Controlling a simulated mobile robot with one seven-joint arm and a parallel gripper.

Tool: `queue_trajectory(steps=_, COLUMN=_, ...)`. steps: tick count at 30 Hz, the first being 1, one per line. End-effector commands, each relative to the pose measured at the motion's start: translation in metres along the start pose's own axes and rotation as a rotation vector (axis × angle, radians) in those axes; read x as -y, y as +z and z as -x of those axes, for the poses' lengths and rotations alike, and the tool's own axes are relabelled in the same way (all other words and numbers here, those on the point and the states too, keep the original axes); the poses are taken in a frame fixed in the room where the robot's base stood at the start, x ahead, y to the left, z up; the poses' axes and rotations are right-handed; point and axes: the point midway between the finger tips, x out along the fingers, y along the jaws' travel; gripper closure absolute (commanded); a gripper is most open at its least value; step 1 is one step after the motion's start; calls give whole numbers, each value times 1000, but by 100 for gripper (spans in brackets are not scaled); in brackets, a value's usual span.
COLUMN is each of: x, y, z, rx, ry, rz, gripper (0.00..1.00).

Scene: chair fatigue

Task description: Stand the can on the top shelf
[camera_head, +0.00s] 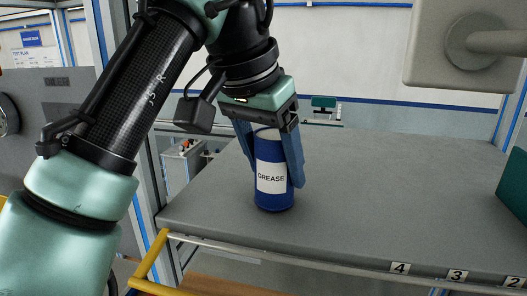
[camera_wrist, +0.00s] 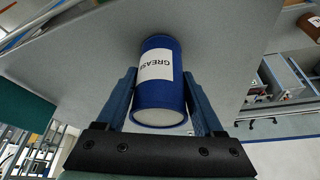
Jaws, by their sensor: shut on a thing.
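The can (camera_head: 271,187) is blue with a white label reading GREASE and a pale top. It is upright over the left part of the grey shelf (camera_head: 390,190); its base appears at the surface, but I cannot tell whether it touches. My gripper (camera_head: 271,180) comes from above, with its two blue fingers on either side of the can, shut on it. In the wrist view the can (camera_wrist: 160,90) sits between the fingers (camera_wrist: 165,105), its pale end toward the camera and its far end against the grey surface.
Number tags 4, 3 and 2 (camera_head: 457,275) line the shelf's front edge. A dark green object (camera_head: 514,185) stands at the right edge. A grey box-like fixture (camera_head: 465,45) hangs at upper right. A yellow rail (camera_head: 150,262) is at lower left. The shelf's middle is clear.

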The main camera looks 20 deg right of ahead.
Motion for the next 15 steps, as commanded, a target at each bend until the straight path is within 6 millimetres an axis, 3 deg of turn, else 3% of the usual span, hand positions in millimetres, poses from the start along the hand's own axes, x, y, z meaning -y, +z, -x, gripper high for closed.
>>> queue_trajectory(steps=11, x=0, y=2, z=-3, rx=-3, ry=-1, rz=0, gripper=100)
queue_trajectory(steps=12, x=0, y=2, z=-4, rx=-1, ry=0, rz=0, gripper=29)
queue_trajectory(steps=15, x=0, y=2, z=-4, rx=-1, ry=0, rz=0, gripper=11)
